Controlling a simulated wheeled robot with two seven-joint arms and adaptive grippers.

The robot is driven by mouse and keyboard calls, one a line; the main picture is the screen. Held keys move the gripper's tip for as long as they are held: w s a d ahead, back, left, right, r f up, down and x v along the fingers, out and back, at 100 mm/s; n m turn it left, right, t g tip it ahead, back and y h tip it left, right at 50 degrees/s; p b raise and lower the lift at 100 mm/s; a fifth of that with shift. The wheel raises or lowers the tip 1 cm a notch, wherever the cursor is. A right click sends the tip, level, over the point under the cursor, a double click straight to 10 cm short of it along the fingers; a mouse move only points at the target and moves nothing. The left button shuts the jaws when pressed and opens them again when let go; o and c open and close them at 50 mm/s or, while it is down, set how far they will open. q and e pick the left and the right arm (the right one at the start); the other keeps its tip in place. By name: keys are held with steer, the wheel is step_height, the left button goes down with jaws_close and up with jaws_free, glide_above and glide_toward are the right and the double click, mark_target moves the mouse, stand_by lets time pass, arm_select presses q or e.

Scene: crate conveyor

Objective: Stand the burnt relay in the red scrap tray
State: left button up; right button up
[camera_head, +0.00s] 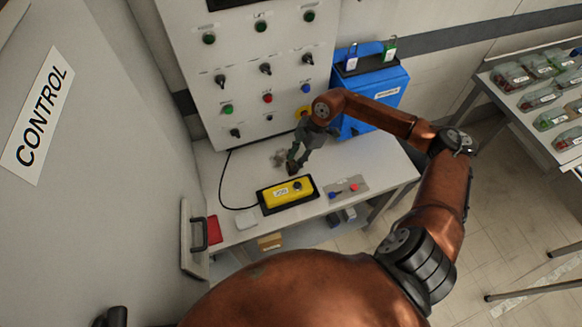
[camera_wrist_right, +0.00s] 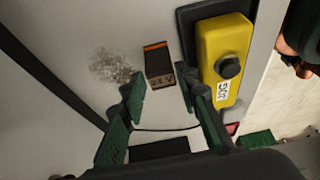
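The burnt relay (camera_wrist_right: 157,58) is a small dark block with an orange stripe and a "24 V" label. It is on the grey bench, beside a sooty smudge, in the right wrist view. My right gripper (camera_wrist_right: 161,82) is open, its two green-grey fingers apart, with the relay just beyond and between the tips. In the head view my right gripper (camera_head: 293,162) points down at the bench and mostly hides the relay. A red tray-like piece (camera_head: 214,230) shows at the bench's left end, partly hidden by the cabinet door handle.
A yellow button box (camera_head: 287,195) lies close to the right gripper, with a black cable. A blue case (camera_head: 370,95) with padlocks stands behind. The control panel (camera_head: 240,60) rises at the bench's back. The front-left bench top is partly clear.

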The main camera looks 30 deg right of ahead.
mark_target(293, 163)
steer(key=x, duration=0.3)
steer(key=shift+f+b, duration=0.3)
steer(key=shift+c, duration=0.6)
jaws_close()
steer(key=shift+r, duration=0.15)
